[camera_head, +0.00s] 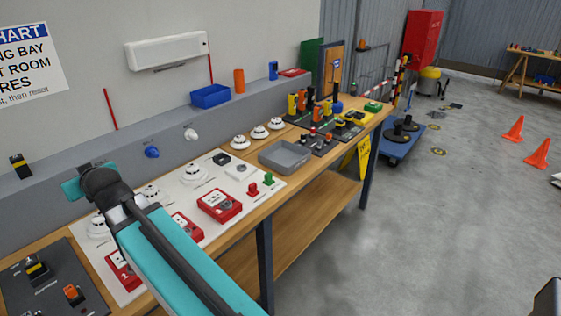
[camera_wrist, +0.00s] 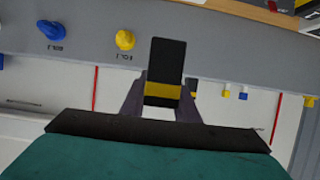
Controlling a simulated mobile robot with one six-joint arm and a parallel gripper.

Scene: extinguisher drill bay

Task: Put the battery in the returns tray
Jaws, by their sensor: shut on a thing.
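In the wrist view, my gripper (camera_wrist: 163,98) is shut on a black battery (camera_wrist: 168,62) with a yellow band. The battery stands out beyond the two dark fingers. In the head view, my gripper (camera_head: 76,188) is at the left, above the bench's back part and near the grey ledge. I cannot make out the held battery there. The returns tray seems to be the empty grey tray (camera_head: 285,157) on the bench, well to the right of my gripper.
White detectors (camera_head: 194,174) and red call points (camera_head: 219,204) sit on a pale board between gripper and tray. A dark board (camera_head: 60,295) is at the lower left. Crowded tools (camera_head: 322,108) stand beyond the tray. A black-and-yellow item (camera_head: 20,166) is on the ledge.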

